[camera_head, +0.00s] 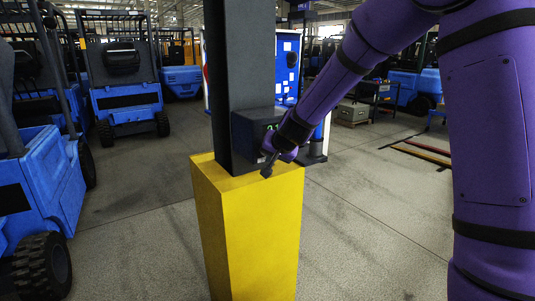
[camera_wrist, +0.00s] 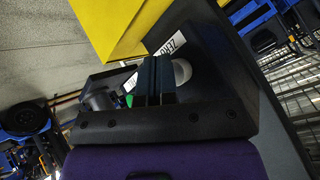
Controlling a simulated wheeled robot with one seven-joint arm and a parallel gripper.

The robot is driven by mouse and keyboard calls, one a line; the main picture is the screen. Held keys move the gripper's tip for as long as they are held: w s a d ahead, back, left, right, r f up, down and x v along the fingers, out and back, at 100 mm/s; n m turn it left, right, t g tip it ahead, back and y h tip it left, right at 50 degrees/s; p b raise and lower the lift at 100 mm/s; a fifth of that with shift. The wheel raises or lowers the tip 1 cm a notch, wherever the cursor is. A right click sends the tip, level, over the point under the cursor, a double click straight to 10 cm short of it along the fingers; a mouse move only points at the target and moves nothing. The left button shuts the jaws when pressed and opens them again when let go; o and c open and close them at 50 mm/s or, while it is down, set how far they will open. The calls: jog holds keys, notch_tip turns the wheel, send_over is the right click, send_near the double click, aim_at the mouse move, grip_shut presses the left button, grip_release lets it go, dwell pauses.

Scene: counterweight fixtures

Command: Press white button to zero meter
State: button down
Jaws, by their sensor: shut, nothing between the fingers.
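The meter is a dark box (camera_head: 243,140) fixed on a dark grey column above a yellow base, and a bit of its green readout (camera_head: 270,127) shows beside my arm. In the wrist view the white round button (camera_wrist: 183,72) sits on the dark panel, just right of my fingers and partly hidden by them. A white label reading ZERO (camera_wrist: 172,44) is near it. My gripper (camera_head: 267,169) is shut and empty, in front of the box's lower part; it also shows in the wrist view (camera_wrist: 154,62). I cannot tell whether the fingertips touch the button or panel.
The yellow base (camera_head: 252,235) stands directly below my gripper, its top close to the fingers. The dark column (camera_head: 240,55) rises behind. Blue forklifts (camera_head: 122,75) stand at left. The concrete floor (camera_head: 370,210) right of the base is mostly clear.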

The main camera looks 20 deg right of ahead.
jog(key=shift+w+a, duration=0.25)
jog(key=shift+w, duration=0.45)
dwell(0.7)
jog(key=shift+s+d, duration=0.2)
jog(key=shift+s, duration=0.4)
jog(key=shift+s+d, duration=0.2)
jog(key=shift+s, duration=0.4)
jog(key=shift+s+d, duration=0.25)
jog(key=shift+s, duration=0.55)
jog(key=shift+s+d, duration=0.3)
jog(key=shift+s, duration=0.5)
jog(key=shift+s+d, duration=0.25)
jog(key=shift+s, duration=0.55)
jog(key=s+d+r+n+g, duration=0.1)
jog(key=s+r, duration=0.3)
jog(key=s, duration=0.7)
jog(key=s+d+r+n+g+h, duration=0.1)
jog(key=s+d+r+n, duration=0.1)
jog(key=s, duration=1)
jog(key=s+d+r+n+g, duration=0.1)
jog(key=s+d+r+n, duration=0.1)
jog(key=s+r, duration=0.5)
jog(key=s+d, duration=0.1)
jog(key=s, duration=0.4)
jog(key=shift+s+d+h, duration=0.15)
jog(key=shift+d+h, duration=0.2)
jog(key=shift+h, duration=0.05)
